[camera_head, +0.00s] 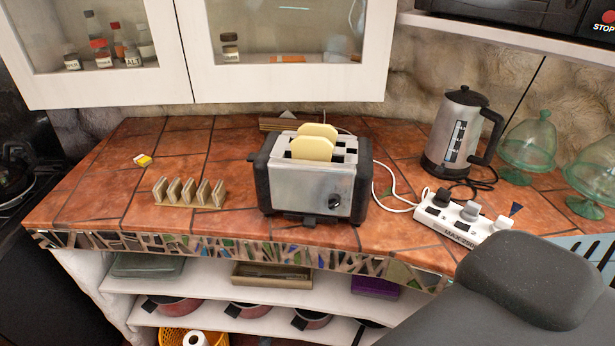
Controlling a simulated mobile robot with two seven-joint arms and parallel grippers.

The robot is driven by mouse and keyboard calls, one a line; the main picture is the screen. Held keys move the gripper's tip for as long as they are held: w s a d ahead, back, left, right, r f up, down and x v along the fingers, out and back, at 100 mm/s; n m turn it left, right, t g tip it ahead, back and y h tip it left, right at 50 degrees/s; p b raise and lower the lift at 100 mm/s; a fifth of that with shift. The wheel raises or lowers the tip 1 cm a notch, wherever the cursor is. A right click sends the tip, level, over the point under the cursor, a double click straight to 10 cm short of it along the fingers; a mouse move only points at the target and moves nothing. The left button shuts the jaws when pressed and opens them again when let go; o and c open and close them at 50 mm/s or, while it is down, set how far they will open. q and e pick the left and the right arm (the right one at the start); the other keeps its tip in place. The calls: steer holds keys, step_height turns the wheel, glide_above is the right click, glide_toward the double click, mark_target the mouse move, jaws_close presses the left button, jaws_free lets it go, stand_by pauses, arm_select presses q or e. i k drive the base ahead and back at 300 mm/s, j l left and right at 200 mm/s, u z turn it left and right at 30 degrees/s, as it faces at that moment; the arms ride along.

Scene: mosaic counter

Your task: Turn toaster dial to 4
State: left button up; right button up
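The toaster (296,190) stands on the tiled counter, silver with black ends, with two pale bread slices (313,146) sticking out of its slots. Its black dial (334,201) is on the front face, low and to the right. The dial's numbers are too small to read. A dark grey part of my own body fills the lower right corner. Neither my left nor my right gripper shows in this view.
A toast rack (189,193) stands left of the toaster. A kettle (463,134), a power strip (463,217) with plugs and glass domes (528,146) stand to its right. White cabinets (280,86) hang above. The counter (243,220) directly before the toaster is clear.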

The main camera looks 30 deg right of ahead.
mark_target(333, 199)
steer(key=k+l+z, duration=0.15)
steer(key=z, duration=0.9)
